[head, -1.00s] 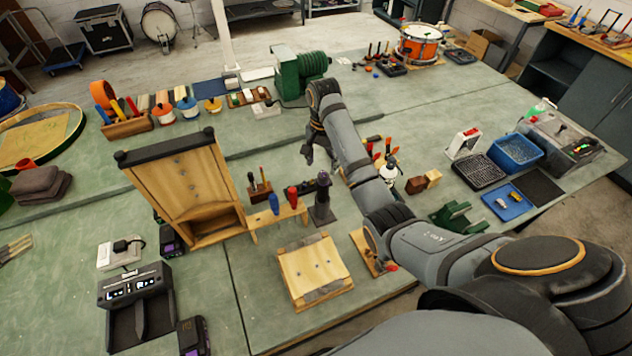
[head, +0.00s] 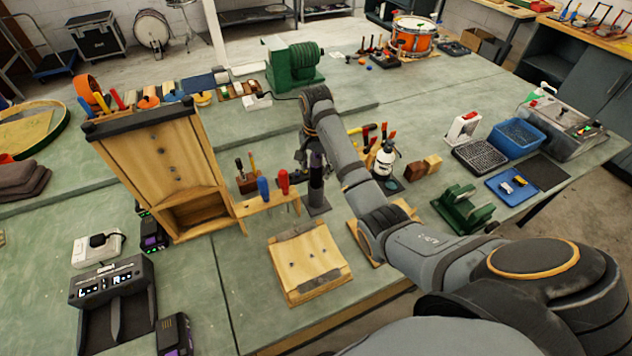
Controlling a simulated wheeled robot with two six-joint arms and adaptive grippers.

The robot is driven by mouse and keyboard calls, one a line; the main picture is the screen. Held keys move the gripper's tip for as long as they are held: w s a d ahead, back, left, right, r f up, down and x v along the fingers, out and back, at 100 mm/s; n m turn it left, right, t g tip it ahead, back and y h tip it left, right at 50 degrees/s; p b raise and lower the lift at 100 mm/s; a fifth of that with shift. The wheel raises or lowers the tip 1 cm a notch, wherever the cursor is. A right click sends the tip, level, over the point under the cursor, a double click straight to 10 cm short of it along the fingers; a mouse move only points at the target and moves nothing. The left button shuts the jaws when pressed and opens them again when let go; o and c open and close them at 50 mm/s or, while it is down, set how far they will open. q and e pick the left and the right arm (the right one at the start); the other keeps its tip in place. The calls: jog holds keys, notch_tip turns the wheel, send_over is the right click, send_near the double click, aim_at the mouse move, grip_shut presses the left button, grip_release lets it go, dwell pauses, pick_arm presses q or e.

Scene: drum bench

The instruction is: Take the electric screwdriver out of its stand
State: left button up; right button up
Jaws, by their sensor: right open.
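The electric screwdriver (head: 316,172) is a dark, upright tool with a purplish tint, standing in its grey stand (head: 317,203) near the middle of the bench. My right gripper (head: 303,160) is open, right at the upper part of the screwdriver, overlapping it in the picture. I cannot tell whether the fingers touch it or stand around it. The screwdriver's upper end is partly hidden by the gripper. My left gripper is not in view.
A small wooden rack (head: 262,207) with blue and red handled tools stands just left of the stand. A tilted wooden panel (head: 160,160) is farther left. A white bottle (head: 384,160) stands right, behind my forearm. A wooden board (head: 308,263) lies in front.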

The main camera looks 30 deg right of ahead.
jog(key=shift+w+f, duration=0.1)
jog(key=shift+w, duration=0.05)
jog(key=c, duration=0.4)
grip_shut()
jog(key=shift+r, duration=0.25)
